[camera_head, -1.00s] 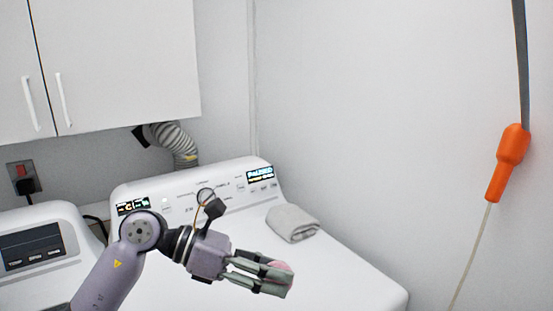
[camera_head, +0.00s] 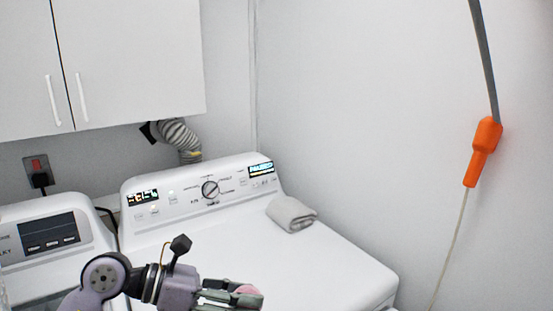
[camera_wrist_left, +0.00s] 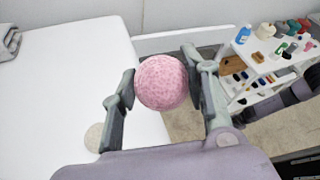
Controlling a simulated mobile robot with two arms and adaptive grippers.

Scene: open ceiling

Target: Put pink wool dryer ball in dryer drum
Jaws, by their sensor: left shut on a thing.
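The pink wool dryer ball (camera_wrist_left: 162,82) is a speckled pink sphere between the two fingers of my left gripper (camera_wrist_left: 163,90) in the left wrist view. The fingers are shut on it. My right gripper is not in view.
A folded grey towel (camera_head: 291,213) lies on the dryer top. A second white machine (camera_head: 85,219) stands to the left, under white wall cabinets (camera_head: 140,65). An orange handle (camera_head: 481,152) hangs at the right. A cart (camera_wrist_left: 270,68) with bottles and small items shows in the left wrist view.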

